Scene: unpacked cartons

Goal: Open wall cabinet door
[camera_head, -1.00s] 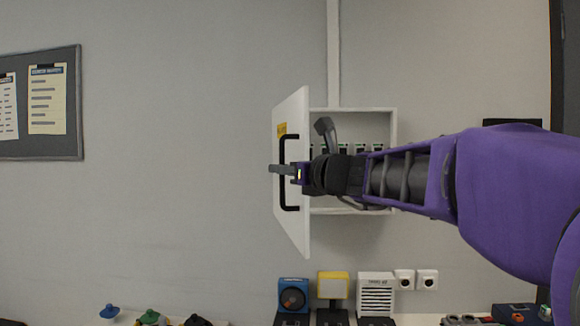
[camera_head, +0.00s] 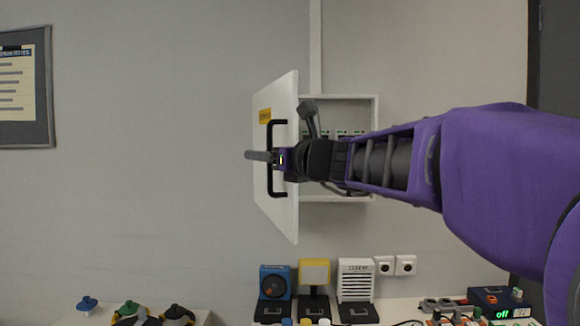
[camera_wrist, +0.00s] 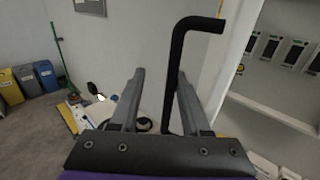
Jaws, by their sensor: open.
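The white wall cabinet (camera_head: 340,199) hangs on the grey wall, and its door (camera_head: 284,218) stands swung open on the left side, seen at a steep angle. The door has a black bar handle (camera_head: 270,180) and a yellow label. My gripper (camera_head: 262,156) is at the handle in the head view. In the wrist view my gripper (camera_wrist: 160,100) has its fingers apart, with the black handle (camera_wrist: 174,85) between them, nearer the right finger. I cannot tell whether it touches. The door (camera_wrist: 232,50) and the open cabinet's inside (camera_wrist: 280,85) show at right. My arm hides part of the cabinet.
Below, a bench holds a blue device (camera_head: 275,282), a yellow device (camera_head: 314,275) and a white vented device (camera_head: 357,280). Sockets (camera_head: 395,265) are on the wall. Bins (camera_wrist: 28,80) stand on the floor.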

